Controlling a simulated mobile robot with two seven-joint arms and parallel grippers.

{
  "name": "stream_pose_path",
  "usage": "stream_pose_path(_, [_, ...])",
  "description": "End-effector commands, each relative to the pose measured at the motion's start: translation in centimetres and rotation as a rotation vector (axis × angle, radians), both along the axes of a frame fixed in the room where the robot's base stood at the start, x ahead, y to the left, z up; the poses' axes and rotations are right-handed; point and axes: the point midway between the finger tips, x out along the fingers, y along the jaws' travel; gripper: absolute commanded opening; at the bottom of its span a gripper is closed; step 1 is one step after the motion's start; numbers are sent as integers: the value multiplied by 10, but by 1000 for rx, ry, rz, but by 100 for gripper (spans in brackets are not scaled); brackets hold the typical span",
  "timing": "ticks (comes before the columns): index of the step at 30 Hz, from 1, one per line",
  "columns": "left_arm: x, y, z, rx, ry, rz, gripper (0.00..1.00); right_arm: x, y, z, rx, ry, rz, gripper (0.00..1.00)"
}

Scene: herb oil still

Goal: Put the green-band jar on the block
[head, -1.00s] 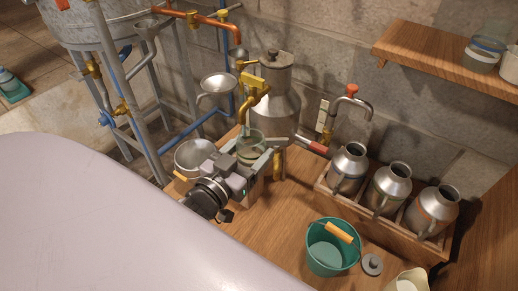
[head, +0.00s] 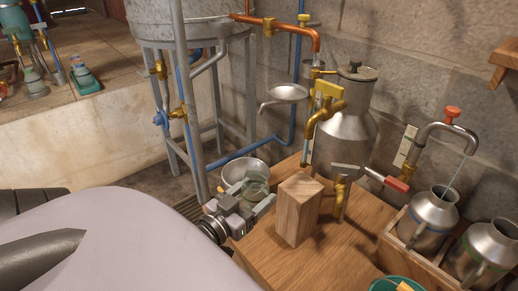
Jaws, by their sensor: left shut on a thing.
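The wooden block (head: 297,211) stands upright on the wooden bench below the brass tap (head: 322,118); its top is bare. My left gripper (head: 252,205) is shut on a clear, greenish glass jar (head: 257,185) and holds it upright, just left of the block and apart from it. The fingers partly cover the jar, and I cannot make out its band colour for certain. A small jar (head: 84,76) stands on a green mat at the far left; its band is too small to tell. My right gripper is not in view.
A metal bowl (head: 243,170) sits just behind the held jar. The metal still pot (head: 345,135) and a red-handled valve (head: 396,184) stand behind and right of the block. Metal cans (head: 432,218) stand in a crate at right. A green bucket (head: 383,285) is at the front edge.

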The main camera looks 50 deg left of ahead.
Motion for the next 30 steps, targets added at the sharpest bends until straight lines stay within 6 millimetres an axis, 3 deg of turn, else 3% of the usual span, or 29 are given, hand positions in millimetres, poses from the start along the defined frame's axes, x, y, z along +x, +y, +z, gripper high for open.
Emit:
stream_pose_path(14, [51, -4, -23, 1, -5, -1, 36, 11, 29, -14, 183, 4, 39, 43])
stream_pose_path(30, [121, -10, -20, 0, -4, -1, 36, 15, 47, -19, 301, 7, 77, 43])
